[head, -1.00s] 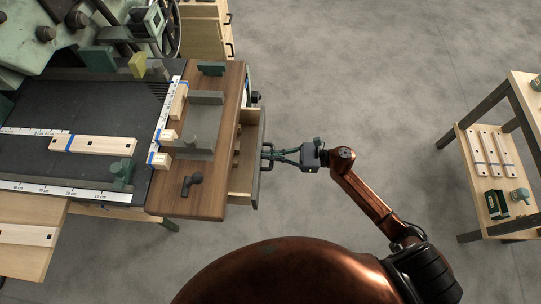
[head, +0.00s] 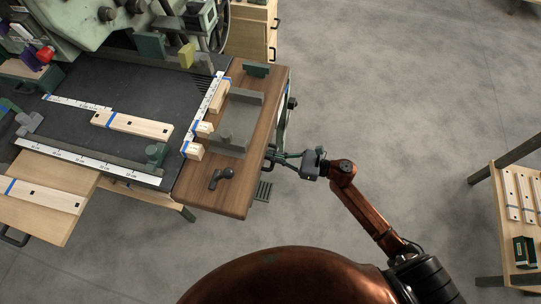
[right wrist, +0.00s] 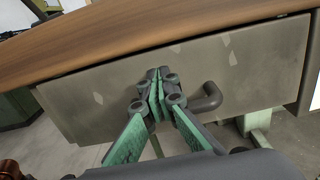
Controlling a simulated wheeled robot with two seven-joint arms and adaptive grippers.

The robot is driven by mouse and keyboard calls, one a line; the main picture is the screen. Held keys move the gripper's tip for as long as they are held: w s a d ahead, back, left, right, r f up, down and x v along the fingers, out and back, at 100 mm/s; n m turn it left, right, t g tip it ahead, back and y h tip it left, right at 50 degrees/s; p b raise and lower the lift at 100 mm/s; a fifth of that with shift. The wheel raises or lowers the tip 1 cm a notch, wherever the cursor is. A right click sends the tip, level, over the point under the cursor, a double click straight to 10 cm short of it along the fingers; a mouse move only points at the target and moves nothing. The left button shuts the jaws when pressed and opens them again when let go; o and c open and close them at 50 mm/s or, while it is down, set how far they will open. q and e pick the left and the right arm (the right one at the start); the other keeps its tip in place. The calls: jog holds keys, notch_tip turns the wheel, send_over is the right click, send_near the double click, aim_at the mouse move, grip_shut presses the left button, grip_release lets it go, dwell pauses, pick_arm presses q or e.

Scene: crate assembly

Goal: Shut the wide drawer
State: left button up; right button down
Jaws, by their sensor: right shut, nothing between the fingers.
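The grey drawer front (right wrist: 190,80) fills much of the right wrist view, just below the wooden bench top (right wrist: 130,40). It has a dark curved handle (right wrist: 208,98) and a few pale chipped patches. In the head view the drawer's body is hidden under the bench top, and no open drawer interior shows past its right edge. My right gripper (head: 272,155) is at the bench's right side; in the right wrist view its fingers (right wrist: 156,95) are together, in front of the drawer face just left of the handle. Contact cannot be told. My left gripper is not in view.
The bench top (head: 262,140) carries a grey fence and a dark knob. Wooden slats (head: 132,123) lie on the machine table. A wooden board or drawer with a handle (head: 15,238) juts out at lower left. Floor between is clear.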

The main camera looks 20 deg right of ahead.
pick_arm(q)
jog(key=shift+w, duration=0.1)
pick_arm(e)
jog(key=shift+a, duration=0.1)
jog(key=shift+s+d+f, duration=0.1)
jog(key=shift+s+d, duration=0.1)
jog(key=shift+d, duration=0.2)
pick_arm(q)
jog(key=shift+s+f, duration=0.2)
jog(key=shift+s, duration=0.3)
pick_arm(e)
jog(key=v, duration=1.3)
jog(key=shift+d, duration=0.15)
